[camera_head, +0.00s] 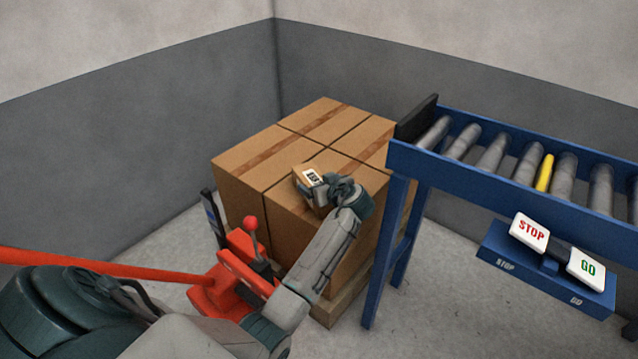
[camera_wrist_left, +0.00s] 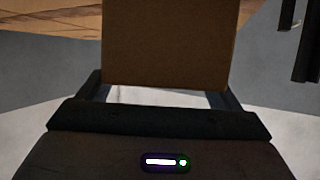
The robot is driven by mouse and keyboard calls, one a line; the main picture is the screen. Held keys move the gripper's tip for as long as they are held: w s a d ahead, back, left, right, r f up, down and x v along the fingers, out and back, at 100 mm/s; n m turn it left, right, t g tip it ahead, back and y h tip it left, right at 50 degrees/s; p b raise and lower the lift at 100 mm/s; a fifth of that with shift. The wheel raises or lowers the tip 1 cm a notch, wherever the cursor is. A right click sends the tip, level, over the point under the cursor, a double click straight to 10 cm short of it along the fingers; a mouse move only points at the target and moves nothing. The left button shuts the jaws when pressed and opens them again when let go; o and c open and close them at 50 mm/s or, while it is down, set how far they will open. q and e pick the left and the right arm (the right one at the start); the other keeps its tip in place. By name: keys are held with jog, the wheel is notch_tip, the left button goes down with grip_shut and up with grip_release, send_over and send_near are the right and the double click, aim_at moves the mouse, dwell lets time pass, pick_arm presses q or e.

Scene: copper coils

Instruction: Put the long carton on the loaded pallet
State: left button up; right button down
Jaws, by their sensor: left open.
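The long carton (camera_head: 308,177), brown with a white printed label, is at the top of the carton stack in the head view, largely hidden by my left gripper (camera_head: 320,188). In the left wrist view the carton (camera_wrist_left: 170,45) shows as a plain brown face between the two finger tips. The jaws are open around it. Whether it rests fully on the stack cannot be told. The loaded pallet (camera_head: 337,307) carries several big taped cartons (camera_head: 245,160), and its wooden base shows low at the front. My right gripper is not in view.
A blue roller conveyor (camera_head: 480,170) with one yellow roller (camera_head: 545,172) stands right of the pallet. A STOP (camera_head: 530,232) and GO (camera_head: 586,268) panel hangs on its side. A red pallet jack (camera_head: 235,280) stands at the pallet's front left. Grey walls close the corner behind.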

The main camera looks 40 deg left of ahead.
pick_arm(q)
jog(key=s+d+r+m+t+h+p, duration=0.1)
jog(key=s+d+r+m+t+h, duration=0.3)
jog(key=s+d+m+t+h, duration=0.8)
jog(key=s+d+r+t, duration=0.2)
jog(key=s+d+r, duration=0.1)
jog(key=s+r, duration=0.3)
jog(key=s+d+r+m+t+h, duration=0.1)
jog(key=s+d+r+t, duration=0.1)
jog(key=s+r, duration=0.5)
jog(key=shift+s+d+h, duration=0.3)
jog(key=shift+s+d, duration=0.5)
jog(key=shift+s, duration=0.45)
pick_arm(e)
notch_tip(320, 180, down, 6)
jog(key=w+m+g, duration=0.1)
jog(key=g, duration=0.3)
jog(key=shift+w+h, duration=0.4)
